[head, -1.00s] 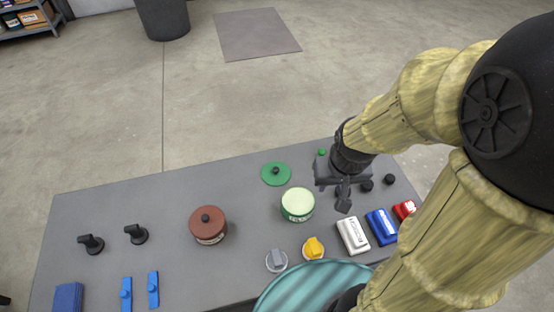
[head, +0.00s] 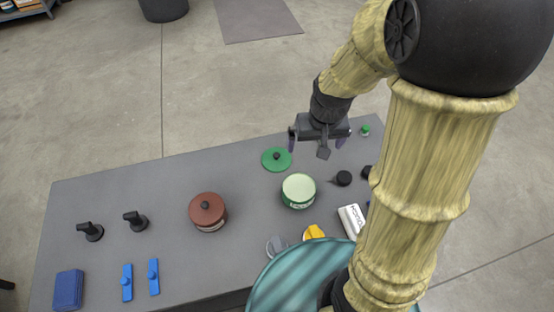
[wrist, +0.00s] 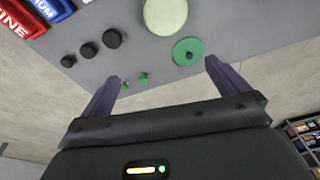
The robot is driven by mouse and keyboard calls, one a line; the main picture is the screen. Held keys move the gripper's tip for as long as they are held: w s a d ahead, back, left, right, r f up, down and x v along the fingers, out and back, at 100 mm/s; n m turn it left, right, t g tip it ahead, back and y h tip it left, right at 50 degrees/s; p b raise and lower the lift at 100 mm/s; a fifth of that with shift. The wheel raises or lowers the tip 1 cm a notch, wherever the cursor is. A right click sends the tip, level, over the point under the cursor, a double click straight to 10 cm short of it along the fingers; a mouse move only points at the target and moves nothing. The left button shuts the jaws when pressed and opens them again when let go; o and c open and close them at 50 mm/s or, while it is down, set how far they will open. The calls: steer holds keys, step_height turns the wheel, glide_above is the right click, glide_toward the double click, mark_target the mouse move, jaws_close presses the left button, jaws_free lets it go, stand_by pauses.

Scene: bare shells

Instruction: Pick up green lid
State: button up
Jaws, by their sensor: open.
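The green lid (head: 270,161) is a flat disc with a dark knob, lying on the grey table near its far edge. It also shows in the wrist view (wrist: 181,49), ahead of the right fingertip. My gripper (head: 319,148) is open and empty, above the table to the right of the lid. In the wrist view both fingers (wrist: 162,72) are spread apart, with no lid between them. The lid lies beside the pale green pot (head: 298,191), apart from it.
A red-brown lidded pot (head: 208,212) stands left of the green pot. A black knob (head: 343,178) and a small green piece (head: 365,130) are on the right. Grey and yellow knobs (head: 314,232) and a white box (head: 352,221) are nearer.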

steer(key=w+a+f+n, duration=0.1)
steer(key=w+a+f, duration=0.4)
steer(key=w+a, duration=0.3)
steer(key=w, duration=0.3)
steer(key=shift+w+a+n+g+b, duration=0.15)
steer(key=shift+w+n+g+b, duration=0.1)
steer(key=shift+n+g+b, duration=0.15)
steer(key=shift+f, duration=0.15)
glide_above(277, 154)
steer(key=f, duration=0.8)
steer(key=f+b, duration=0.1)
steer(key=f, duration=0.3)
steer(key=shift+s, duration=0.4)
